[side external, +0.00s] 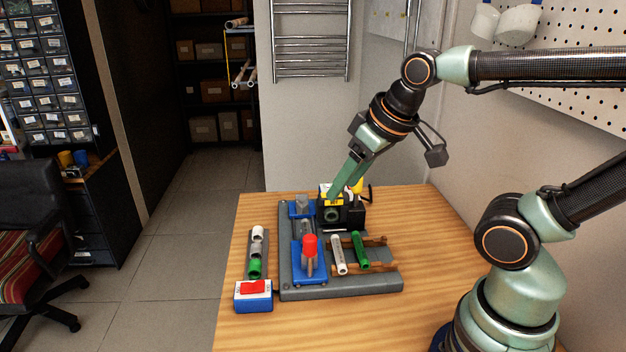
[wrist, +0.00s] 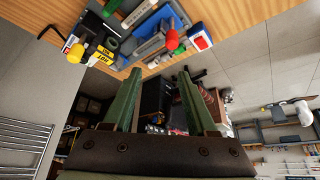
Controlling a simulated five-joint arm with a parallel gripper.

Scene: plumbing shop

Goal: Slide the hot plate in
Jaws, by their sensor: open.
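The black heater unit with a yellow HOT label (side external: 352,215) stands at the back of the grey base (side external: 350,290), right of the blue carriages; it also shows upper left in the wrist view, with its HOT label (wrist: 104,56) and a yellow knob (wrist: 75,53). My gripper (side external: 334,196) has its green fingers pointing down at the heater's left end in the side view. In the wrist view my fingers (wrist: 159,73) are spread and nothing is between them. Whether a finger touches the heater I cannot tell; the fingers partly cover it.
A white pipe (side external: 339,256) and a green pipe (side external: 360,252) lie on the base. A rack of fittings (side external: 257,253) and a blue-white box with a red top (side external: 253,295) stand left. The table's right side is clear.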

